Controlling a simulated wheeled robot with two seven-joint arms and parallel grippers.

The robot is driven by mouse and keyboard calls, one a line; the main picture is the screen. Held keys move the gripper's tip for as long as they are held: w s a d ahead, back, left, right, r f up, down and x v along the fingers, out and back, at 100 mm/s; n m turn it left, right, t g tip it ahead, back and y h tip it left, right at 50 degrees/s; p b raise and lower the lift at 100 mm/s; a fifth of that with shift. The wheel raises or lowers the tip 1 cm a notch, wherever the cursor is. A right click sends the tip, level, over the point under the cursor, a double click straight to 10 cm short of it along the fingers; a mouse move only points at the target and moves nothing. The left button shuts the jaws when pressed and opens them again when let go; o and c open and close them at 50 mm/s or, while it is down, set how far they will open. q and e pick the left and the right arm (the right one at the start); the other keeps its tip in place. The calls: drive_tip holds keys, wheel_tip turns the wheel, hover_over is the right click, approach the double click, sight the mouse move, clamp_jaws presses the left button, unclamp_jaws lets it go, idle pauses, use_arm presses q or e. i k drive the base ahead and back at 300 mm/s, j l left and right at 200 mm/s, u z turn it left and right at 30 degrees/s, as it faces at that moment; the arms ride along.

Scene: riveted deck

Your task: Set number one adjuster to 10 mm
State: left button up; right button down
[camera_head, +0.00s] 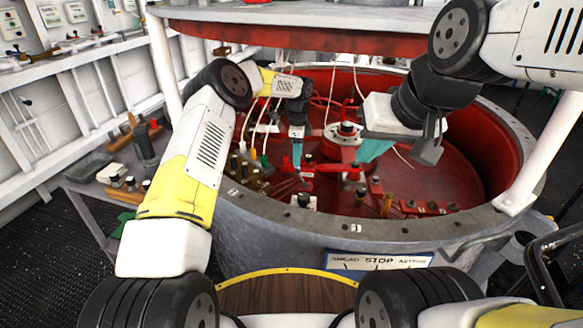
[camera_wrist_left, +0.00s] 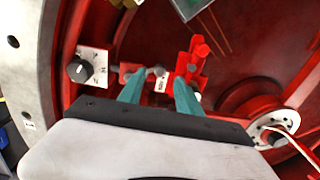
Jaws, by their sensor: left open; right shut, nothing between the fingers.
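In the left wrist view, a red mechanism has a small grey round end (camera_wrist_left: 158,72) and a small white label (camera_wrist_left: 161,85); I cannot read the label or tell the adjuster's setting. My left gripper (camera_head: 296,160) is open over this mechanism, and its teal fingers (camera_wrist_left: 159,94) show apart on either side of the label. I cannot tell whether they touch anything. A red upright bracket (camera_wrist_left: 197,60) stands just beyond the right-hand finger. In the head view the red mechanism (camera_head: 340,174) lies below the grippers. My right gripper (camera_head: 372,150) is shut and empty, above the mechanism's right side.
A black knob on a white dial plate (camera_wrist_left: 92,66) sits left of the left gripper. A round red hub with a white top (camera_head: 343,134) stands behind. The grey tub rim (camera_head: 270,213) encloses the red deck. Brass fittings (camera_head: 246,172) crowd the left; a red canopy edge (camera_head: 300,43) hangs above.

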sight(304, 198)
drive_tip(key=k, duration=1)
